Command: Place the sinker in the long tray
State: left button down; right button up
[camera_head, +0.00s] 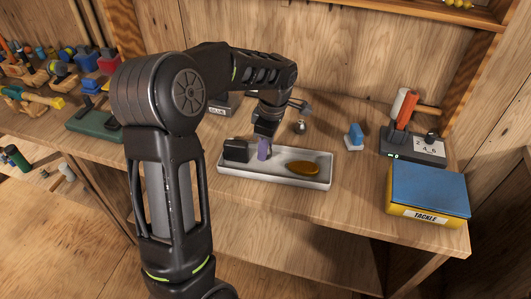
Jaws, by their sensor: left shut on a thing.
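The long tray (275,180) is a white, shallow tray on the wooden bench. My left gripper (264,139) points down over its left half. It is shut on a small purple piece (264,151), which may be the sinker. The piece is upright inside the tray's outline; I cannot tell if it touches the floor. A black block (236,150) lies left of it in the tray, and a golden oval lure (303,169) lies to the right. A small grey metal piece (300,127) stands on the bench behind the tray. My right gripper is out of view.
A blue-topped yellow tackle box (428,190) stands right of the tray. Behind it are a scale-like device (413,147) and a blue-and-white piece (355,137). A green stand (93,123) is at left. The bench front right of the tray is clear.

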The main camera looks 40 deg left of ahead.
aim_at(270, 147)
pick_arm(q)
notch_tip(270, 147, down, 3)
jog(key=shift+r, duration=0.1)
jog(key=shift+f, duration=0.25)
jog(key=c, duration=1)
grip_release()
jog(key=shift+r, duration=0.15)
jog(key=shift+r, duration=0.2)
jog(key=r, duration=0.4)
jog(key=d+r, duration=0.1)
jog(key=r, duration=0.6)
jog(key=shift+w+d+r+b, duration=0.2)
jog(key=shift+r+b, duration=0.15)
